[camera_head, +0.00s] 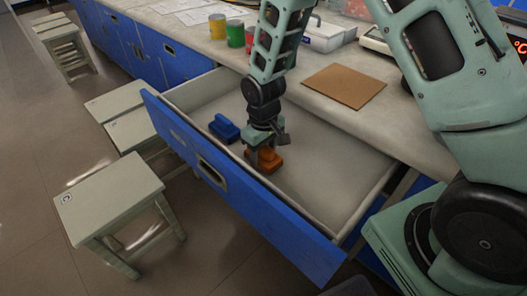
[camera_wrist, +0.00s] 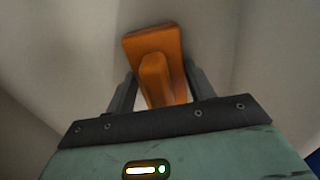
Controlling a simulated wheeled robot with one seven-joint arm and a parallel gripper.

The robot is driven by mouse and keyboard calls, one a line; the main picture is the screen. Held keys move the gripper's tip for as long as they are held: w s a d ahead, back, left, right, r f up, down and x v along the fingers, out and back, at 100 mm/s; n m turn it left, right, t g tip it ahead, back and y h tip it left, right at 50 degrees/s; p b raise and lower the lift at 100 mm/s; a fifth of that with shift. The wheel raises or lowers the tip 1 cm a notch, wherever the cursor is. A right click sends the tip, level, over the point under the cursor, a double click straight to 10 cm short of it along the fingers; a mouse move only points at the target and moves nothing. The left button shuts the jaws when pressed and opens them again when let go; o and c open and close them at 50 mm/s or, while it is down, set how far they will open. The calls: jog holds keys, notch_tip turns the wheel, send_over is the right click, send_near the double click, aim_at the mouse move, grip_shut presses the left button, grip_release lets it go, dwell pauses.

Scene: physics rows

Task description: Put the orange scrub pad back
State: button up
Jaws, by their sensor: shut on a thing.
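The orange scrub pad (camera_head: 268,161) is inside the open drawer (camera_head: 318,190), low near the drawer floor. I cannot tell whether it touches the floor. My gripper (camera_head: 262,150) reaches down into the drawer and is shut on the pad. In the wrist view the orange scrub pad (camera_wrist: 155,50) shows its wide base and raised handle, with the handle between the two fingers of my gripper (camera_wrist: 155,92). The fingers hide part of the pad in the head view.
A blue scrub pad (camera_head: 224,128) lies in the drawer left of my gripper. The blue drawer front (camera_head: 250,200) stands out from the counter. A brown board (camera_head: 343,86) and several coloured cans (camera_head: 235,34) are on the countertop. Stools (camera_head: 112,196) stand left of the drawer.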

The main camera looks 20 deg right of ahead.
jog(key=shift+f, duration=0.15)
jog(key=o, duration=1)
